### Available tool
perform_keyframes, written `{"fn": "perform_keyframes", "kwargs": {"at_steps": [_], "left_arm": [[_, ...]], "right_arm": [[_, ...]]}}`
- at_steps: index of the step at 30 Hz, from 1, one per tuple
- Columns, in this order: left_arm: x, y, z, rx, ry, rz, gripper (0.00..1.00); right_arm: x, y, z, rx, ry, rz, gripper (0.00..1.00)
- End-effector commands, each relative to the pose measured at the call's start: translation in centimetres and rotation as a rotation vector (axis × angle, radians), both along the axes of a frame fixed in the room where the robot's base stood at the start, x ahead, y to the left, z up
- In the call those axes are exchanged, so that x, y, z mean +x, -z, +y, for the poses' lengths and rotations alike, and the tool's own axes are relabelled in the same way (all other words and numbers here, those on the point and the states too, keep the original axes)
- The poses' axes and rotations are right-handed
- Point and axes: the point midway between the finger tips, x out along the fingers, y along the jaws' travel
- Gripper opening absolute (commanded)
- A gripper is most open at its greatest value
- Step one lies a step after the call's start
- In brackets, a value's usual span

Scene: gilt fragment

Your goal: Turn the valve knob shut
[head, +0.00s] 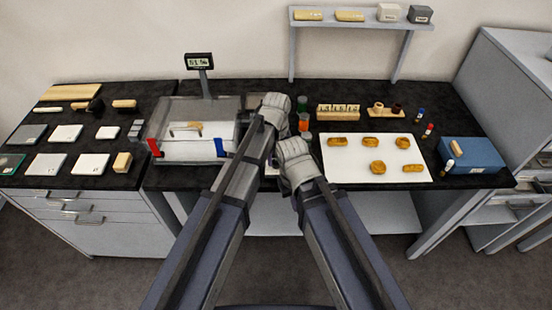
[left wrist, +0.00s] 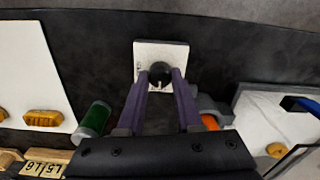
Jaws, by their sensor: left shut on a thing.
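In the left wrist view the valve knob (left wrist: 160,72) is a round dark knob on a square white plate (left wrist: 150,49) lying on the black bench. A pale line shows just below the knob. My left gripper (left wrist: 160,79) is shut on the knob, one purple finger on each side. In the head view my arms hide the knob and the left fingertips. My right arm's pale wrist shows in the head view right of the left arm, but its fingers are hidden.
A glass-walled balance (head: 195,152) stands left of my arms. A white sheet (head: 348,172) with several gold pieces lies to the right. A blue box (head: 472,154) is farther right.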

Motion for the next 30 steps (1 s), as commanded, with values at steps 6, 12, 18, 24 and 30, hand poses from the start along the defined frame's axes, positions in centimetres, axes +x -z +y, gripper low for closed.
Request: {"fn": "perform_keyframes", "kwargs": {"at_steps": [6,12,18,24,30], "left_arm": [[-0.01,0.01,0.01,0.000,-0.014,0.001,0.00],[-0.01,0.00,0.01,0.000,-0.014,0.000,0.00],[-0.01,0.00,0.01,0.000,-0.013,0.000,0.48],[0.00,0.00,0.00,0.000,-0.013,0.000,0.64],[0.00,-0.04,0.00,0.000,-0.012,0.000,0.64]], "right_arm": [[0.00,0.01,0.00,0.000,0.000,0.000,0.00],[0.00,0.00,0.00,0.000,0.000,0.000,0.00],[0.00,0.00,0.00,0.000,0.000,0.000,0.00],[0.00,0.00,0.00,0.000,0.000,0.000,0.00],[0.00,-0.04,0.00,0.000,0.000,0.000,0.00]]}}
